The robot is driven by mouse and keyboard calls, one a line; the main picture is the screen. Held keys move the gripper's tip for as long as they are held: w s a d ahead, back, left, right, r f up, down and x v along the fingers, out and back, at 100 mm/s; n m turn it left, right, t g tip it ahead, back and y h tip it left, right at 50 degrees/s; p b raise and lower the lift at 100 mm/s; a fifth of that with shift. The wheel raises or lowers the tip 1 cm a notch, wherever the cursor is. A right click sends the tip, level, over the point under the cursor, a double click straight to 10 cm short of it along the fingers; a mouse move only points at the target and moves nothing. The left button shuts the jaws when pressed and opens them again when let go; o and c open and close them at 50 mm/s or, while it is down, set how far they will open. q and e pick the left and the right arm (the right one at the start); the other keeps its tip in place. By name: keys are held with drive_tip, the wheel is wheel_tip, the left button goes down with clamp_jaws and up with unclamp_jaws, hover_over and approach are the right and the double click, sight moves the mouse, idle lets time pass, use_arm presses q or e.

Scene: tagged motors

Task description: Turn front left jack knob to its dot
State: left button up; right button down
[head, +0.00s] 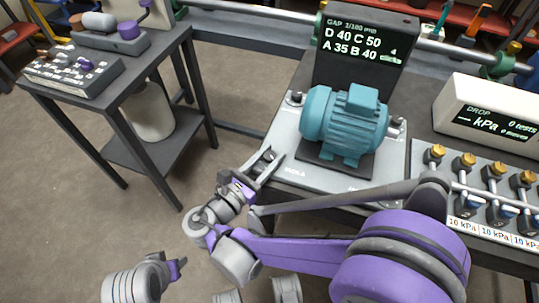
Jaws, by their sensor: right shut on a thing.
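The teal motor (345,122) sits on a dark base on a light grey plate (283,135). My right gripper (267,159) reaches the plate's front left corner, its fingers shut on the front left jack knob. The knob and its dot are hidden by the fingers, so I cannot tell how they line up. Jack knobs show at the rear left (296,97) and at the right rear (396,124). The front right corner is behind my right arm. My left gripper (177,269) is low at the bottom left, away from the plate; its fingers are unclear.
A black display (365,45) behind the motor reads "D 40 C 50, A 35 B 40". A white DROP box (490,112) and a row of brass-topped valves (465,160) stand at the right. A dark side table (130,75) stands at the left, with open floor between.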

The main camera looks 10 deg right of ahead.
drive_tip(key=shift+t, duration=0.3)
drive_tip(key=n+t+y, duration=0.2)
drive_tip(key=y, duration=0.1)
drive_tip(key=n+t+y, duration=0.2)
drive_tip(key=n+y, duration=0.1)
drive_tip(key=shift+s+d+n+t+y+p, duration=0.1)
drive_tip(key=shift+d+n+t+y+p, duration=0.05)
drive_tip(key=shift+n+t+y+p, duration=0.2)
drive_tip(key=n+t+y, duration=0.1)
drive_tip(key=n+y, duration=0.1)
drive_tip(key=y, duration=0.1)
drive_tip(key=n+y, duration=0.2)
drive_tip(key=y, duration=0.1)
drive_tip(key=shift+t+y, duration=0.25)
drive_tip(key=shift+t, duration=0.1)
drive_tip(key=shift+n+y+p, duration=0.3)
drive_tip(key=shift+n+y, duration=0.05)
drive_tip(key=shift+y, duration=0.15)
drive_tip(key=c, duration=0.5)
unclamp_jaws()
drive_tip(key=shift+a, duration=0.2)
